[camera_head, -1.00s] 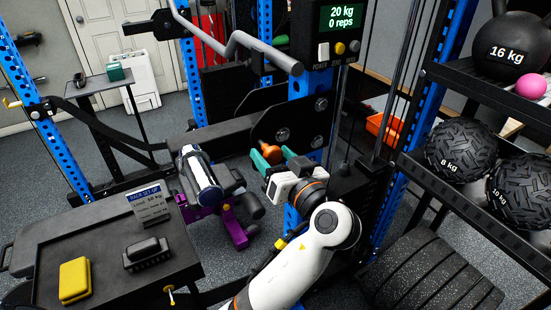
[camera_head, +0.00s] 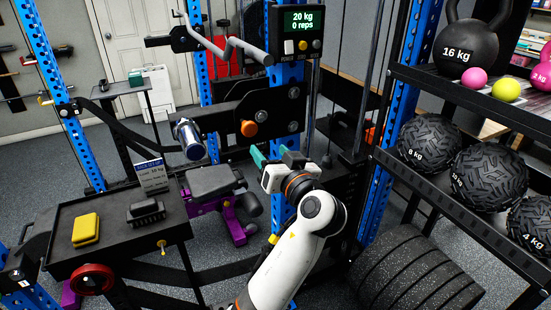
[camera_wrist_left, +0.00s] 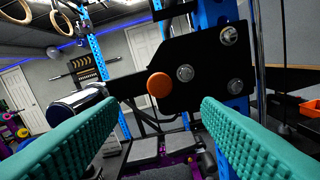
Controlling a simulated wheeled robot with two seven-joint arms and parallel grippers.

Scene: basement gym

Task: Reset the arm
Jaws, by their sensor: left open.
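The black rack arm (camera_head: 220,118) has a plate with an orange knob (camera_head: 249,128) and a silver-ended sleeve (camera_head: 189,138) at its left. It lies roughly level across the blue upright. My left gripper (camera_head: 270,154), with teal ribbed fingers, is open and empty, a little below and right of the knob in the head view. In the left wrist view the orange knob (camera_wrist_left: 160,84) shows beyond and between the spread fingers (camera_wrist_left: 160,104), apart from them. My right gripper is not in view.
A display reading 20 kg, 0 reps (camera_head: 299,20) is above the arm. A shelf with kettlebell and medicine balls (camera_head: 430,140) stands right, stacked plates (camera_head: 415,270) below it. A black tray table (camera_head: 75,215) is left, a purple-framed bench (camera_head: 228,222) behind it.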

